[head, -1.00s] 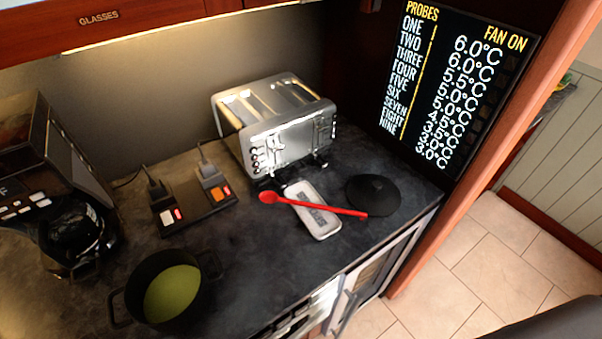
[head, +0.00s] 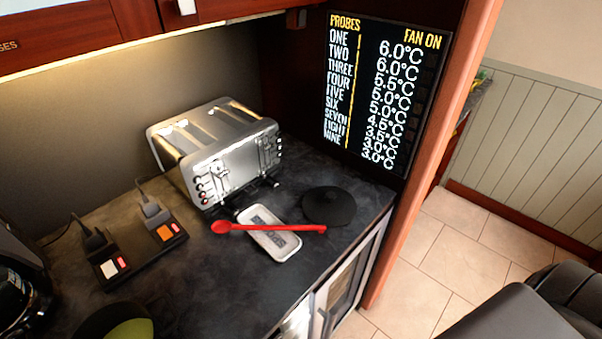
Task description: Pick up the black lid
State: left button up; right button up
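The black lid (head: 329,207) is a round, dark disc with a small knob on top. In the head view it lies on the dark countertop (head: 215,275), near the counter's right end and below the display panel. It is to the right of a white, tray-like item (head: 268,236) and a red spoon (head: 285,228), whose right tip comes close to its lower edge. Neither my left nor my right gripper shows in the head view.
A silver toaster (head: 215,150) stands behind and left of the lid. A display panel (head: 385,85) rises behind it.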

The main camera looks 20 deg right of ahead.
aim_at(329, 206)
jog(key=z, duration=0.35)
jog(key=k, duration=1.15)
jog(key=z, duration=0.9)
